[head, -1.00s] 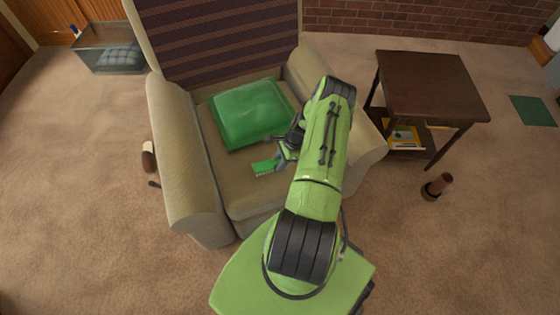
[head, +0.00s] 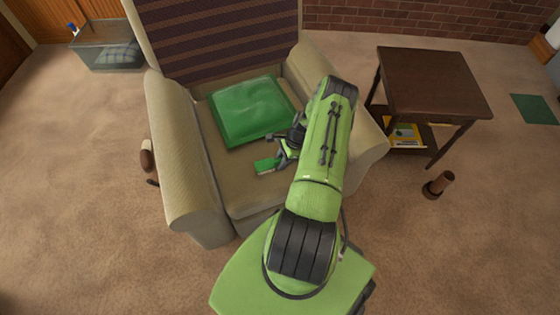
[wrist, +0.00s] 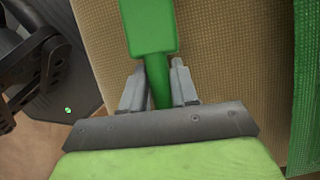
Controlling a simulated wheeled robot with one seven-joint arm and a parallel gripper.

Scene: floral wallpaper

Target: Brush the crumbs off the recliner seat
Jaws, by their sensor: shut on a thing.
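The beige recliner (head: 178,150) stands in the middle of the head view, and its seat (head: 245,190) lies below the green cushion. A green brush (head: 266,166) is over the front part of the seat. My gripper (head: 284,157) is shut on the brush's handle. In the wrist view the green handle (wrist: 157,85) runs between the two grey fingers, with the wider brush head (wrist: 148,25) beyond. Whether the bristles touch the seat is hard to tell. I can make out no crumbs. My arm hides the right side of the seat.
A green cushion (head: 250,110) rests at the seat's back. A dark side table (head: 432,80) stands to the right, with a brown cup-like object (head: 438,185) on the floor. A grey bin (head: 107,50) is at the back left. Carpet at left is mostly clear.

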